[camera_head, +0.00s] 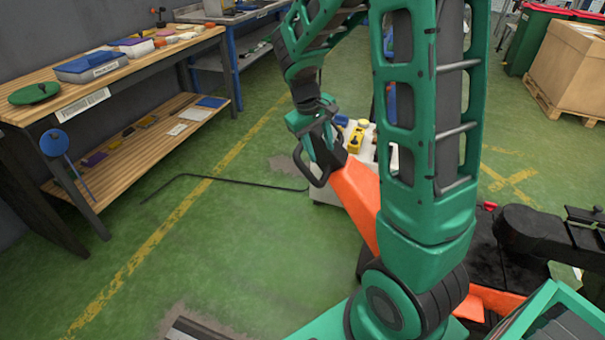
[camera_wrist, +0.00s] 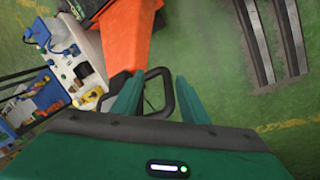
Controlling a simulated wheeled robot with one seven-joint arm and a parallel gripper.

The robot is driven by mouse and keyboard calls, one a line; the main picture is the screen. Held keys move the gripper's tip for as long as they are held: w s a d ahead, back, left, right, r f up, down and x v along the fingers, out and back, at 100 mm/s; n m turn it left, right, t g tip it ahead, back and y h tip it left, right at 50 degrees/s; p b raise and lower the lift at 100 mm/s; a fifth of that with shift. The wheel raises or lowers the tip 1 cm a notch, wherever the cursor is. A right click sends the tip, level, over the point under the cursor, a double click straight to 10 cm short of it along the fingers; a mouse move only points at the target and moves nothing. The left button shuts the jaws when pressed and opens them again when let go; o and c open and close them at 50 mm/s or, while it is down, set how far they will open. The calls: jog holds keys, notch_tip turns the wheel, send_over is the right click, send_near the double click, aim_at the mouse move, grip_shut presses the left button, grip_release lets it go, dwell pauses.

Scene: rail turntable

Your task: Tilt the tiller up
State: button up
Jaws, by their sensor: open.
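The tiller is an orange tapered arm (camera_head: 357,198) with a black loop handle (camera_head: 319,183) at its end. In the head view it slopes from behind my arm up to the left. In the wrist view the orange arm (camera_wrist: 126,38) enters from the top, and the black loop (camera_wrist: 170,92) shows between and behind my fingers. My gripper (camera_head: 328,152) is open at the handle. Its two green fingers also show in the wrist view (camera_wrist: 158,82), one on each side of part of the loop. I cannot tell whether they touch it. The tiller's base is hidden by my arm.
A wooden workbench (camera_head: 125,72) with a lower shelf stands at the left. A pale cart (camera_wrist: 82,62) with small coloured items is beside the tiller. Dark rails (camera_wrist: 272,38) lie on the green floor. The floor at front left is mostly clear.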

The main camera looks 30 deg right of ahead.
jog(key=n, duration=0.2)
send_near(305, 168)
jog(key=f, duration=0.2)
jog(key=shift+t+h, duration=0.3)
jog(key=shift+h, duration=0.1)
jog(key=x, duration=1)
jog(key=shift+s+f, duration=0.1)
jog(key=shift+s, duration=0.05)
grip_shut()
